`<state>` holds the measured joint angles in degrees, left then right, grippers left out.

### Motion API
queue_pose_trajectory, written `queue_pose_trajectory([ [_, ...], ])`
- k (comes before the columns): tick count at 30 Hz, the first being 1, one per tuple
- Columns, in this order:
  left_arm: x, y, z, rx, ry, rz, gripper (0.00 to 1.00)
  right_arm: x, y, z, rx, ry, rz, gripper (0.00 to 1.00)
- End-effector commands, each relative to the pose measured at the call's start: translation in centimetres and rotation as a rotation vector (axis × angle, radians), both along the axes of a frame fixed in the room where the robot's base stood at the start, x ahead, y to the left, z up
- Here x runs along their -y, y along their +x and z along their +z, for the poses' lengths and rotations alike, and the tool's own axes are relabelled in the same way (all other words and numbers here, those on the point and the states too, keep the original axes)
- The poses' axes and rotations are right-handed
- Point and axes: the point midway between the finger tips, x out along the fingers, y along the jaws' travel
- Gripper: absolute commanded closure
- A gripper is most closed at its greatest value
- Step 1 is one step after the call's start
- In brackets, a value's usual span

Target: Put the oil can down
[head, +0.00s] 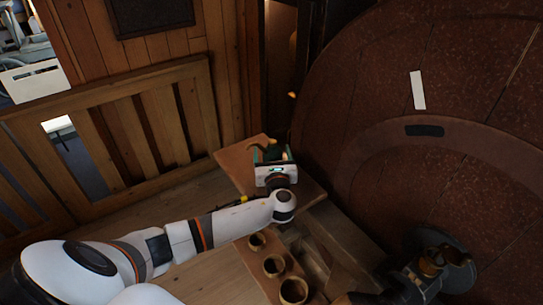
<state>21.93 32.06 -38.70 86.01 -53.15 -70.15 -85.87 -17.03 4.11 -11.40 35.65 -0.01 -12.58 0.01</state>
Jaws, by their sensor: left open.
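My left arm reaches in from the lower left, and its gripper (271,152) is over a small wooden shelf or table (236,170) near the middle of the view. The jaws are open. A small tan, curved thing, likely part of the oil can (259,142), shows at the jaws, with a dark part between them. The gripper hides most of it, so I cannot tell whether the jaws touch it or whether it rests on the wood. My right gripper is not clearly seen.
A wooden block with several round cups or spools (274,265) stands just in front of my left wrist. A large reddish-brown curved surface (440,80) fills the right. Dark machinery with brass parts (430,265) is at the lower right. A slatted wooden railing (130,130) stands behind.

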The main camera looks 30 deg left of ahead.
Motion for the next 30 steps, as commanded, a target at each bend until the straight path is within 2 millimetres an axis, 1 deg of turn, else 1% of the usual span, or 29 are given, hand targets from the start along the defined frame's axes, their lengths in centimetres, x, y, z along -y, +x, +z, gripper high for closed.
queue_pose_trajectory([
  [2,0.0,0.0,0.0,0.0,0.0,0.0,0.22,0.2,-0.1,0.0,-0.001,-0.002,0.001,0.64],
  [3,0.0,0.0,0.0,0.0,0.0,0.0,0.23,0.2,-0.1,0.0,-0.002,-0.003,0.002,0.64],
  [5,0.0,0.0,0.0,-0.001,0.001,0.0,0.33,0.4,-0.2,0.0,-0.002,-0.005,0.003,0.64],
  [12,0.0,-0.1,0.0,-0.001,0.001,0.0,0.72,0.8,-0.4,0.0,-0.005,-0.01,0.005,0.64],
  [14,0.0,0.0,0.1,0.002,0.001,0.0,0.81,0.8,-0.4,0.0,-0.006,-0.011,0.005,0.64],
  [19,0.0,0.0,0.1,0.002,0.001,0.0,0.81,0.8,-0.4,-0.1,-0.006,-0.01,0.005,0.64],
  [22,0.0,0.0,0.7,0.003,0.001,0.001,0.81,0.8,-0.4,-0.2,-0.006,-0.01,0.005,0.64],
  [26,0.0,0.0,2.7,0.006,0.0,-0.002,0.81,0.8,-0.4,-0.5,-0.007,-0.01,0.005,0.64],
  [30,0.0,0.0,5.6,0.007,0.001,-0.001,0.81,0.8,-0.4,-1.1,-0.007,-0.01,0.005,0.64],
])
